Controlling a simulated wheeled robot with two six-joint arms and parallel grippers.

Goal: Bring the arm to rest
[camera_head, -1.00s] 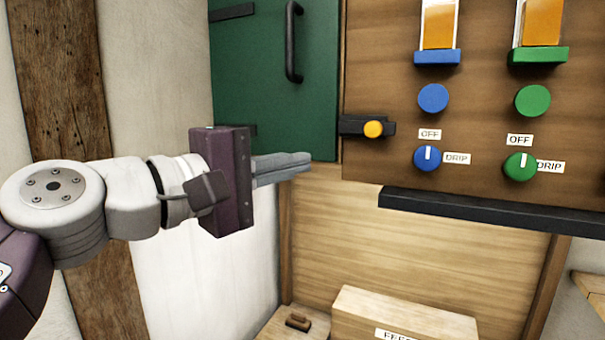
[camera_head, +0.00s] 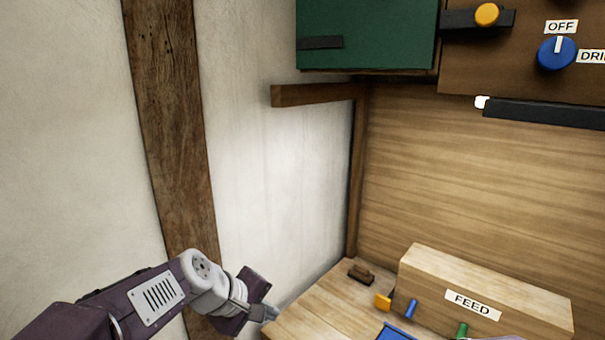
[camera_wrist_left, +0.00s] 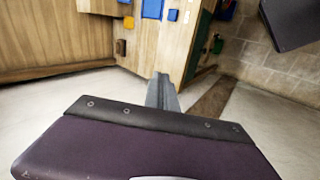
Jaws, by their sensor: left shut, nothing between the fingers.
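My left gripper (camera_head: 268,311) is low in the head view, at the left front corner of the wooden bench (camera_head: 318,308). Its fingers are together and empty. From the head view I cannot tell whether the fingertips touch the bench.
A wooden FEED box (camera_head: 480,290) stands on the bench, with a small brown block (camera_head: 361,274) and yellow, blue and green pieces near it. A green cabinet (camera_head: 365,35) and a knob panel (camera_head: 515,75) hang above. A timber post (camera_head: 170,120) stands at the left wall.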

